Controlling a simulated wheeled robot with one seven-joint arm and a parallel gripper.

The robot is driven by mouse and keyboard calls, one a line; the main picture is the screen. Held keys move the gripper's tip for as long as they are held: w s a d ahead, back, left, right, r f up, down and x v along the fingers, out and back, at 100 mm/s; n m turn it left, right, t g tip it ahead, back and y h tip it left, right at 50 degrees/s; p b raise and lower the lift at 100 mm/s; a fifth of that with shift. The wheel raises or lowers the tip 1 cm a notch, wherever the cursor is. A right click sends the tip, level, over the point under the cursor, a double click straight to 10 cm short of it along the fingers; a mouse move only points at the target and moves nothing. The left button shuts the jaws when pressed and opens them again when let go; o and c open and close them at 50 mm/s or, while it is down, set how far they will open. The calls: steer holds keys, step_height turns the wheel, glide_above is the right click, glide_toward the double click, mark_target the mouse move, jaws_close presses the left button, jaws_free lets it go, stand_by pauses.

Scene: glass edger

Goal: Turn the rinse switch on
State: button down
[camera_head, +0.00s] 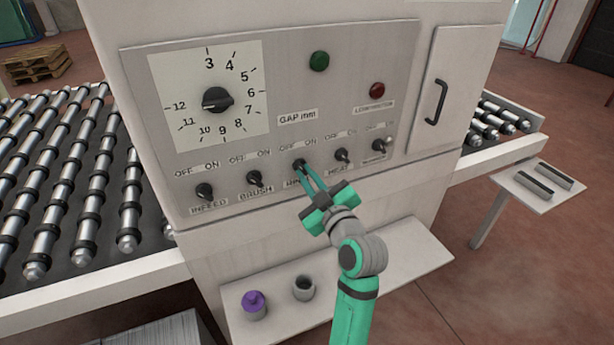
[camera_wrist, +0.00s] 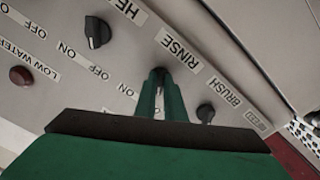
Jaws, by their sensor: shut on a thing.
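The rinse switch (camera_head: 299,163) is a small dark rotary knob, the middle one of the row along the bottom of the grey control panel (camera_head: 300,95), with OFF and ON marked above it. My gripper (camera_head: 302,168) reaches up from the lower right, its fingertips shut on this knob. In the wrist view my gripper (camera_wrist: 160,80) has its two green fingers close together beside the RINSE label (camera_wrist: 180,50). The fingers hide most of the knob, so I cannot tell which way it points.
The brush knob (camera_head: 254,178) and heat knob (camera_head: 342,155) flank the rinse switch closely. A large gap dial (camera_head: 217,99), a green button (camera_head: 319,61) and a red lamp (camera_head: 377,90) are above. A shelf below holds a purple-topped container (camera_head: 254,304) and a grey cup (camera_head: 303,288).

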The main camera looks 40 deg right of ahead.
steer(key=m, duration=0.5)
steer(key=shift+a, duration=0.15)
steer(key=m, duration=0.6)
steer(key=shift+m, duration=0.9)
steer(key=shift+a, duration=0.1)
steer(key=c, duration=1.8)
jaws_free()
steer(key=shift+c, duration=0.2)
